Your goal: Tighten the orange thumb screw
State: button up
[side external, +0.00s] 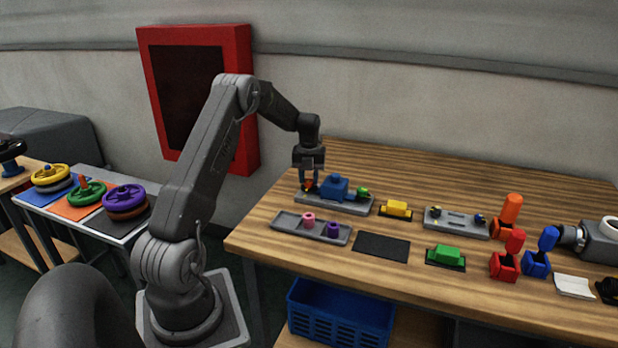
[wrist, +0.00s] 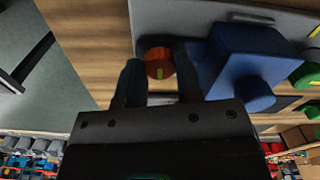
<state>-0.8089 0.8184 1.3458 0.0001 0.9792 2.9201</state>
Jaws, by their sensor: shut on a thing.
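The orange thumb screw (wrist: 158,63) shows between the fingertips of my gripper (wrist: 160,75) in the wrist view, with a small yellow mark on its face. In the side view a bit of the orange screw (side external: 309,184) shows below my gripper (side external: 309,180). My gripper is shut on the screw. The screw sits at the left end of a grey base plate (side external: 350,205), beside a blue block (side external: 334,187). A green knob (side external: 363,192) is on the right side of that block. The fingers hide the sides of the screw.
A grey tray (side external: 288,226) with a pink spool and a purple spool lies in front. A yellow block (side external: 397,208), a dark mat (side external: 381,247) and a green block (side external: 445,256) lie to the right. A red-framed panel (side external: 245,95) is on the wall behind my arm.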

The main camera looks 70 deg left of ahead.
aim_at(309, 180)
jog(key=shift+w+r, duration=0.1)
jog(key=shift+r, duration=0.2)
jog(key=o, duration=0.9)
jog(key=shift+f, duration=0.2)
jog(key=shift+o, duration=0.2)
jog(key=shift+r, duration=0.1)
notch_tip(309, 180, up, 14)
